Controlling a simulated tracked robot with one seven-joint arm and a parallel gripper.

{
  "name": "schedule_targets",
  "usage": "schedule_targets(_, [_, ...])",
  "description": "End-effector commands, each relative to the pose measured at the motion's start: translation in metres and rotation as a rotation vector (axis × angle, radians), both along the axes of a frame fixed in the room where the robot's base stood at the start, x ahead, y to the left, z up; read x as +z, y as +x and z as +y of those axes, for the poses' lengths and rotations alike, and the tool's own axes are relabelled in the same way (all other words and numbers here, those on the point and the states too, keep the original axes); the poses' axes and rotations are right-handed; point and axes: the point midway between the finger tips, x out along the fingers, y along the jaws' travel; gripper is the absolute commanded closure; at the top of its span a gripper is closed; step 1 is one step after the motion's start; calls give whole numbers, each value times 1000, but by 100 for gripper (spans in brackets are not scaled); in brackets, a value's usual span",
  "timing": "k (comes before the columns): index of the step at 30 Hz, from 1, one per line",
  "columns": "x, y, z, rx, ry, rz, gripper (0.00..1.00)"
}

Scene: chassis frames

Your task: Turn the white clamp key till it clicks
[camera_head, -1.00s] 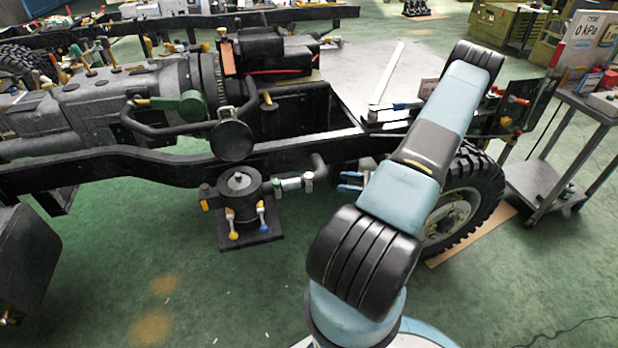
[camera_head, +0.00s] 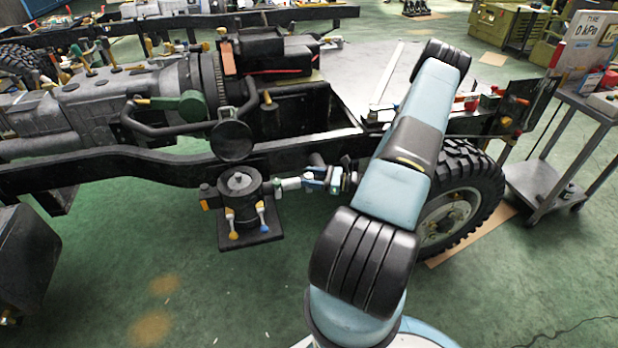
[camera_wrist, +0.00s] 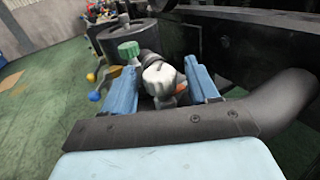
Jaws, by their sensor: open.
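The white clamp key (camera_wrist: 160,76) is in the middle of the wrist view, on the end of a dark fitting. My gripper (camera_wrist: 160,66) is open, with one blue finger on each side of the key. Small gaps show between fingers and key, so I see no grip on it. In the head view my gripper (camera_head: 318,177) is at the right end of the pale pipe (camera_head: 288,184) that leaves the black canister (camera_head: 240,184). There the fingers largely hide the key.
A thick black pipe (camera_wrist: 275,100) curves close to my right finger. The chassis rail (camera_head: 110,168) runs behind and above. A wheel (camera_head: 480,185) stands at right; the green floor in front is open.

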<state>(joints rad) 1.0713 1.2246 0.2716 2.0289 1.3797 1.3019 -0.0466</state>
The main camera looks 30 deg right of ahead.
Motion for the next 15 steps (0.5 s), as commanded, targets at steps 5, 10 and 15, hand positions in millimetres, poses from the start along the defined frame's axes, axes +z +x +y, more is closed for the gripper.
schedule_targets(5, [0,6,6,0,1,1,41])
schedule_targets(10, [0,6,6,0,-1,1,41])
schedule_targets(15, [0,6,6,0,-1,1,49])
